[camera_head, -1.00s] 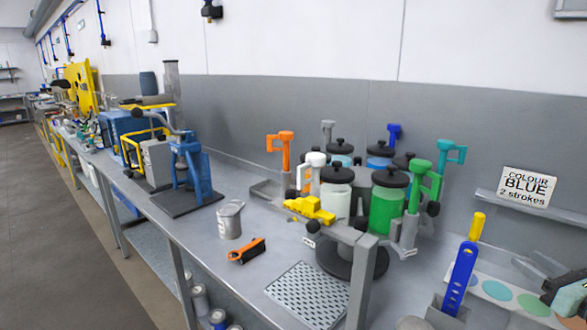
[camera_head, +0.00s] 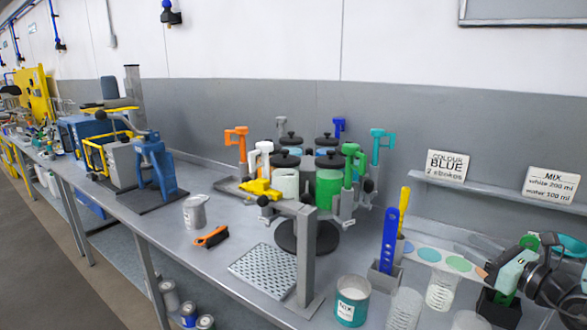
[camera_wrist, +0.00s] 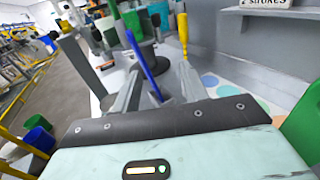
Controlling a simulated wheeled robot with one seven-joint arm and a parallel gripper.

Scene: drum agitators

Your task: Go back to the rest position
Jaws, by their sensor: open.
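My gripper (camera_wrist: 135,82) is open in the wrist view, its grey fingers spread apart. I see nothing held between them; a blue-handled tool (camera_wrist: 142,62) and a yellow-handled one (camera_wrist: 183,32) show beyond. In the head view my mint-green wrist (camera_head: 514,270) and dark arm parts are at the right edge, over the right end of the bench. The fingertips are hard to make out there.
The carousel of lidded jars with coloured taps (camera_head: 329,186) stands mid-bench. The blue tool (camera_head: 389,240) stands in a grey holder left of my wrist. A teal-labelled can (camera_head: 351,301) and clear cups (camera_head: 441,289) stand in front. Signs (camera_head: 447,166) sit on the wall shelf.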

